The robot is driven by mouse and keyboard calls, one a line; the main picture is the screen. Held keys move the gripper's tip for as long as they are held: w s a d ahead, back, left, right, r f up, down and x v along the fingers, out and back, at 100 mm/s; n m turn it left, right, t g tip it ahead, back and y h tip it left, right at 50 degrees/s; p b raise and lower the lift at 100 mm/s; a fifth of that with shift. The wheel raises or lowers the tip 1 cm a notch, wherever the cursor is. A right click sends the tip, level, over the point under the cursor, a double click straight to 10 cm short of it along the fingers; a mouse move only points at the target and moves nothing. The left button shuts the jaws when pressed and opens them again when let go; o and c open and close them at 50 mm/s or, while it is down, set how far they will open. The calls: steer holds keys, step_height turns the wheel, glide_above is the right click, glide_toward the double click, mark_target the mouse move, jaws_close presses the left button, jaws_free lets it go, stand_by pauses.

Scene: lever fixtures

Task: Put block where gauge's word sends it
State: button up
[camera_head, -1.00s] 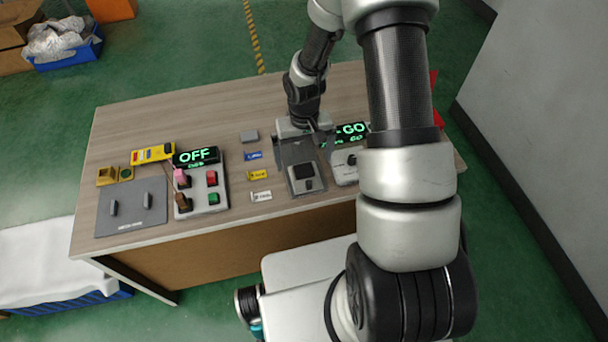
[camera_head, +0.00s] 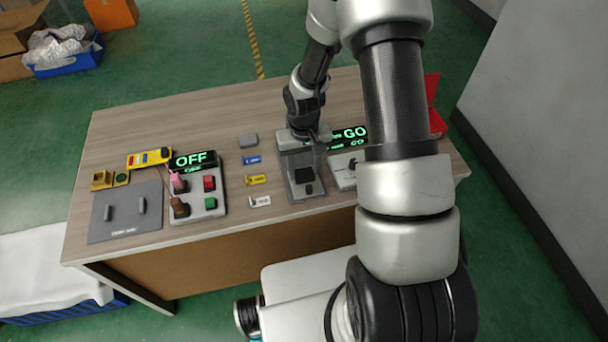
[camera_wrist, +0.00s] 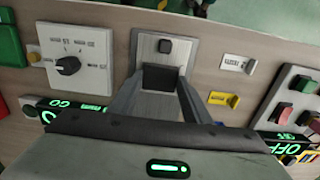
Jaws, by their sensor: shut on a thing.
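My gripper (camera_wrist: 161,80) points down over a grey fixture plate (camera_head: 307,194). In the wrist view its fingers close on a dark, square-faced piece (camera_wrist: 160,78); whether it is a loose block or part of the fixture I cannot tell. A small black knob (camera_wrist: 165,46) stands on the plate beyond the piece. A lit display (camera_head: 353,133) reads GO, right of my gripper. Another lit display (camera_head: 192,160) reads OFF, on the left. A small grey block-like piece (camera_head: 248,141) lies behind the coloured tags. My arm hides part of the table's right side.
Blue (camera_head: 252,160), yellow (camera_head: 257,180) and white (camera_head: 260,201) tags lie left of the grey plate. A panel with coloured switches (camera_head: 213,205) and a grey mat with two handles (camera_head: 125,225) are farther left. A dial panel (camera_wrist: 84,62) is beside the plate. The table's back left is clear.

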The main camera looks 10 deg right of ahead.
mark_target(304, 173)
steer(key=shift+r, duration=0.15)
steer(key=shift+r+p, duration=2)
steer(key=shift+r, duration=0.9)
